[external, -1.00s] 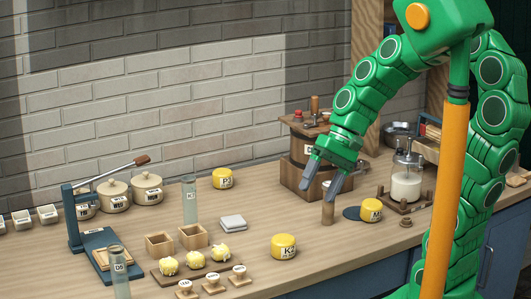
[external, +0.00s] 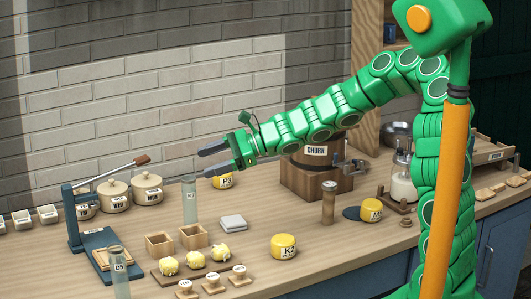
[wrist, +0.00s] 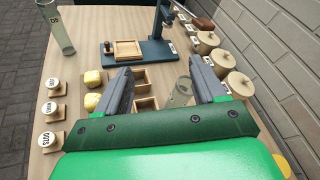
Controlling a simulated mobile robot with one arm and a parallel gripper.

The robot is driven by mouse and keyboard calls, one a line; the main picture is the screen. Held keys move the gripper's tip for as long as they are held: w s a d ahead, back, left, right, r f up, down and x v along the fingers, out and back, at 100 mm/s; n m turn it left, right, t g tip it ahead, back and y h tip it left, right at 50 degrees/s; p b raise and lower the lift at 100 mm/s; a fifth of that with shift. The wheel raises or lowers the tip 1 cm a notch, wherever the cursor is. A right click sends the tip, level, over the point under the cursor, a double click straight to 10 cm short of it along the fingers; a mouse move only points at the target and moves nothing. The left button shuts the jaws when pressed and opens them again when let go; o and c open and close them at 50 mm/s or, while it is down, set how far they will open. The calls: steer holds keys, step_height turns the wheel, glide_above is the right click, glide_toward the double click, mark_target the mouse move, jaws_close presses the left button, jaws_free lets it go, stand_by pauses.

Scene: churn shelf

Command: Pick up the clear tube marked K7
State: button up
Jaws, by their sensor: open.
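A clear tube (external: 189,203) stands upright on the bench in the external view, beside the two small wooden boxes. Its label is too small to read fully now. In the wrist view a clear tube (wrist: 182,92) shows beyond my gripper, between the finger lines and nearer the right finger, partly hidden. My gripper (external: 204,162) is open and empty, reaching left, above and slightly right of the tube in the external view. Both fingers of my gripper (wrist: 160,68) show in the wrist view. Another clear tube (external: 119,275), marked D5, stands at the front left.
Two wooden boxes (external: 177,241) and yellow lumps on a board (external: 195,262) stand in front of the tube. A blue lever press (external: 73,215) and lidded pots (external: 113,194) are to the left. The wooden churn (external: 316,170) stands right.

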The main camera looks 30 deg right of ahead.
mark_target(183, 195)
steer(key=w+d+f+m+t+h, duration=0.1)
steer(key=w+d+f+m+h, duration=0.1)
steer(key=w+f+m, duration=0.55)
steer(key=shift+n, duration=0.75)
steer(key=a+f, duration=0.1)
steer(key=a, duration=0.1)
steer(key=a+f, duration=0.3)
steer(key=a, duration=0.1)
steer(key=shift+w+f, duration=0.2)
steer(key=shift+w, duration=0.05)
steer(key=shift+w+a+f, duration=0.15)
steer(key=shift+w+a, duration=0.2)
steer(key=shift+a, duration=0.1)
steer(key=c, duration=1.1)
